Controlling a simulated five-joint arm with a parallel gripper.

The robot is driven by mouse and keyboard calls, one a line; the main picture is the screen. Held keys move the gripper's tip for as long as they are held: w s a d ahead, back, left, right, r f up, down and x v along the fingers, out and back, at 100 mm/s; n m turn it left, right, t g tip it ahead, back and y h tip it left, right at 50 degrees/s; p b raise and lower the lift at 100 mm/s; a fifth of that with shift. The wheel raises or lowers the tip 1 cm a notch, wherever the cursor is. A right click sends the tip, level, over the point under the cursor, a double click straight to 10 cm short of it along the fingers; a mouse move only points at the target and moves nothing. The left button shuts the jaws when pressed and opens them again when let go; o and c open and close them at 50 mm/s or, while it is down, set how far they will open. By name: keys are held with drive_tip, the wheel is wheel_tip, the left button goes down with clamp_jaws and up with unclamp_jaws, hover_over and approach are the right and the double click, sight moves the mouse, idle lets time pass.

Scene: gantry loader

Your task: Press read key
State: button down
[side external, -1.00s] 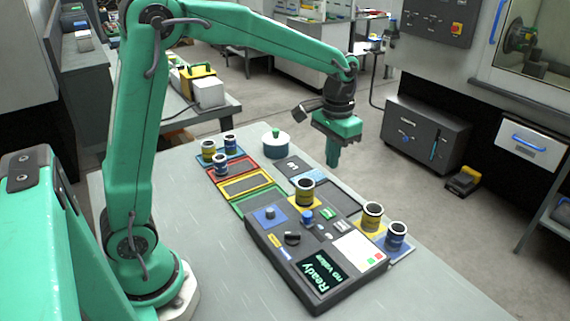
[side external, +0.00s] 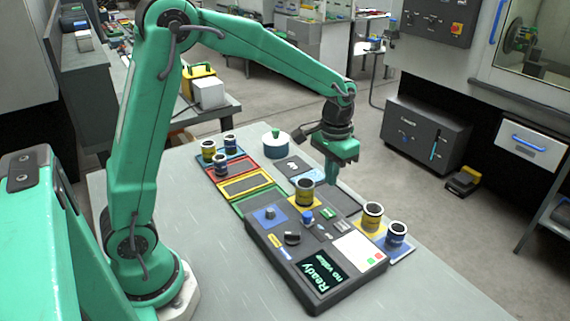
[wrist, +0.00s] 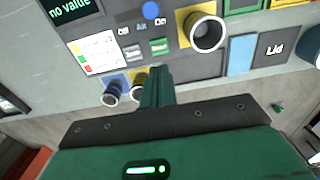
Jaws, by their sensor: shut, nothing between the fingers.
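The dark console (side external: 350,287) lies on the bench, its screen (side external: 322,271) reading "Ready" and "no value". A small green key (side external: 327,214) and a pale key (side external: 341,226) sit near its far edge. In the wrist view, a key with green (wrist: 160,48) and another (wrist: 135,53) lie just beyond my fingers; their lettering is too small to read for sure. My gripper (side external: 332,181) is shut and empty, pointing down above the console's far side, apart from the keys. In the wrist view my gripper (wrist: 157,72) hides part of the console edge.
A blue knob (side external: 307,217) rises near the keys. The bench front is clear.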

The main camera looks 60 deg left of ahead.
sight(327, 213)
wheel_tip(327, 213, down, 9)
drive_tip(key=shift+f, duration=0.1)
idle(0.4)
drive_tip(key=shift+s+f, duration=0.15)
drive_tip(key=shift+f, duration=0.85)
drive_tip(key=shift+r, duration=0.1)
wheel_tip(327, 213, up, 15)
drive_tip(key=shift+w, duration=0.3)
drive_tip(key=shift+s+r, duration=0.1)
idle(0.8)
drive_tip(key=s+a+r+t, duration=0.1)
drive_tip(key=s+r+t, duration=0.1)
drive_tip(key=s, duration=0.8)
drive_tip(key=s+r+t, duration=0.3)
drive_tip(key=s+r, duration=0.1)
drive_tip(key=s, duration=0.7)
drive_tip(key=shift+a+t, duration=0.3)
drive_tip(key=shift+a, duration=0.05)
